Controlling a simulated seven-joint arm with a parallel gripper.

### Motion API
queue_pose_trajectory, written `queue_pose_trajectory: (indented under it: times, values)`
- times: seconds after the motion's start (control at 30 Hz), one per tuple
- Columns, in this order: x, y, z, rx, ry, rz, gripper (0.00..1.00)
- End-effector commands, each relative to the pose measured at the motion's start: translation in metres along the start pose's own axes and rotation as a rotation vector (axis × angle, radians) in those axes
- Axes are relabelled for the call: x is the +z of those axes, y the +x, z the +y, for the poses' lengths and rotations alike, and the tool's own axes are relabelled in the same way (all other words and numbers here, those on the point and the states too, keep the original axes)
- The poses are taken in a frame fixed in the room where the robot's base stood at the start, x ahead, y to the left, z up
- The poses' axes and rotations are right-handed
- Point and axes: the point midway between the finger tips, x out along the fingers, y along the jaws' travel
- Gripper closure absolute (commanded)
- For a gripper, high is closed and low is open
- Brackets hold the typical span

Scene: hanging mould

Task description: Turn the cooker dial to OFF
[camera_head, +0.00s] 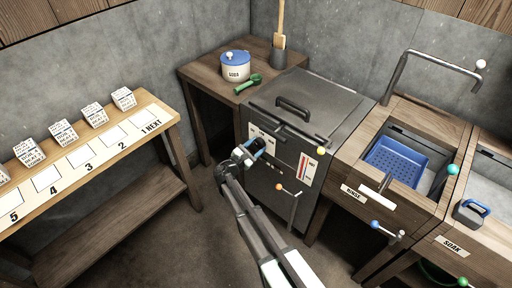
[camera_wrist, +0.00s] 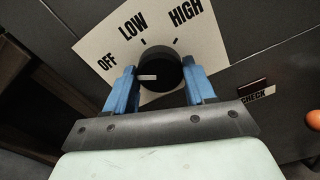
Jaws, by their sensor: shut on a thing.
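The cooker dial (camera_wrist: 162,70) is a round black knob on a pale plate (camera_wrist: 205,55) printed OFF, LOW and HIGH. A short white mark (camera_wrist: 147,77) shows on the left part of the knob, on the side of the word OFF (camera_wrist: 106,62). My gripper (camera_wrist: 160,85) has its blue fingers on both sides of the knob and is shut on it. In the head view my gripper (camera_head: 254,148) is at the left of the cooker's front (camera_head: 268,178), and the knob is hidden there.
The grey cooker has a lid with a handle (camera_head: 293,107), a red-and-white gauge (camera_head: 307,168) and an orange-knobbed lever (camera_head: 290,190). A numbered shelf (camera_head: 160,112) stands left, a pot (camera_head: 236,67) behind, and a basin with a blue basket (camera_head: 398,158) right. The floor before the cooker is open.

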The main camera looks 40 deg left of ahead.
Motion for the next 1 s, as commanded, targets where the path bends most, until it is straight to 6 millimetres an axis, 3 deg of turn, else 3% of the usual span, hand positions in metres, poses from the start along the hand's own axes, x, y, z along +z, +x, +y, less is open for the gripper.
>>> queue_pose_trajectory:
  times: [0.43, 0.47, 0.5, 0.73, 1.0]
  values:
    - [-0.0001, -0.0005, -0.0003, 0.000, -0.015, 0.000, 0.76]
    - [-0.0001, -0.0005, -0.0003, 0.000, -0.015, 0.000, 0.44]
    - [-0.0002, -0.0005, -0.0003, 0.000, -0.014, 0.000, 0.41]
    - [-0.0001, -0.0002, -0.0001, 0.000, -0.013, 0.000, 0.20]
    - [0.0001, -0.0017, -0.0001, 0.000, -0.012, 0.000, 0.20]
